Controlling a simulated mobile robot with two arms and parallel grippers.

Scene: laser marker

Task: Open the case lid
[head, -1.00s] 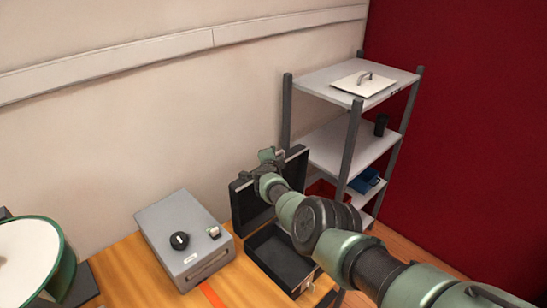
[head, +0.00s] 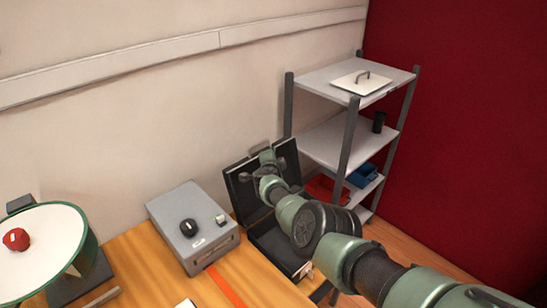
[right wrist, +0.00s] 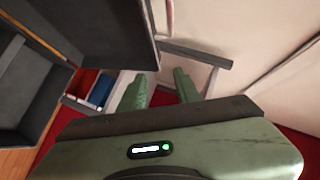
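The black case stands on the table with its lid (head: 240,188) raised and leaning back toward the wall. Its open base (head: 277,256) lies below, partly hidden by my right arm. In the right wrist view the dark lid (right wrist: 110,28) fills the upper left, and the case base (right wrist: 28,95) is at the left edge. My right gripper (head: 266,160) is in front of the lid's inner side in the head view. In the right wrist view its two fingers (right wrist: 161,88) are apart with nothing between them; whether they touch the lid is unclear. My left gripper is not in view.
A grey box (head: 195,225) with a black knob stands left of the case. A grey shelf rack (head: 345,130) stands behind and right, holding a white lid, a black cup and blue and red bins. A green-rimmed white disc (head: 50,250) is at far left.

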